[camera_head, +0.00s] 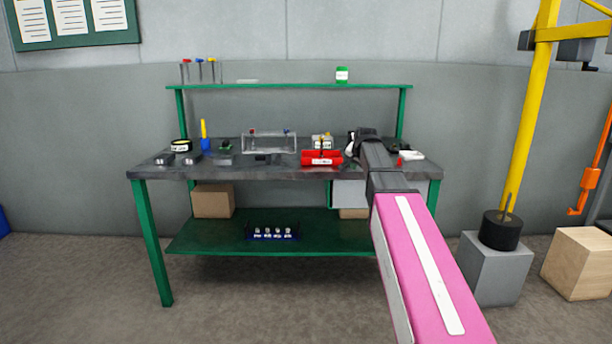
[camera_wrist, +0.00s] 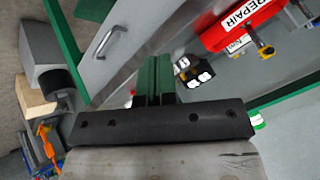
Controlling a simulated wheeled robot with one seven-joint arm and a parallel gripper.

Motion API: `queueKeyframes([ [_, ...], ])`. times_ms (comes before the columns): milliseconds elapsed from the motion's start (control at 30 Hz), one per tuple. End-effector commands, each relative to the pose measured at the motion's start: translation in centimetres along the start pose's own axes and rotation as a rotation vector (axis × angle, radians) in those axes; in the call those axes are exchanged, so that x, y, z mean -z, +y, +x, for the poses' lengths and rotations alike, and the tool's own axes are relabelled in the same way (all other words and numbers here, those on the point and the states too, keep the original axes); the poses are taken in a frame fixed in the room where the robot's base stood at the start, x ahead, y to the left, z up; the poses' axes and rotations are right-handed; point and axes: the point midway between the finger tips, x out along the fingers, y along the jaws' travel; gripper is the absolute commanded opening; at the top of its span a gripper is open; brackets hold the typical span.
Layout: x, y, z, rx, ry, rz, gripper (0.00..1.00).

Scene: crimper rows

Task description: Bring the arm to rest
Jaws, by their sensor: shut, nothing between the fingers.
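My arm reaches in from the lower right in the head view, and my gripper (camera_head: 356,150) is over the right part of the workbench (camera_head: 240,172), just right of a red box (camera_head: 321,158). In the wrist view my gripper (camera_wrist: 158,62) shows as two dark green fingers side by side, shut with nothing between them. The red box (camera_wrist: 240,20) with a REPAIR label is to their upper right there. Whether the fingertips touch anything is hard to tell.
A clear bin (camera_head: 270,143), a blue holder with a yellow tool (camera_head: 205,142) and small parts stand on the bench. A green shelf (camera_head: 290,86) runs above it. A yellow post (camera_head: 530,110) and a wooden block (camera_head: 578,262) are at right.

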Motion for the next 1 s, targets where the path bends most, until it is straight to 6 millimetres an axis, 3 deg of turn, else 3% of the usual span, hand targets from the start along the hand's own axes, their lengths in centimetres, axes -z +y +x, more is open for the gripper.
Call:
queueKeyframes([
  [233,-7.0,5.0,3.4,-0.066,-0.09,-0.09,0.0],
  [533,-19.1,13.8,7.3,-0.165,-0.265,-0.259,0.0],
  [767,-28.3,20.3,8.2,-0.223,-0.413,-0.388,0.0],
  [1000,-36.5,26.1,7.5,-0.259,-0.562,-0.509,0.0],
])
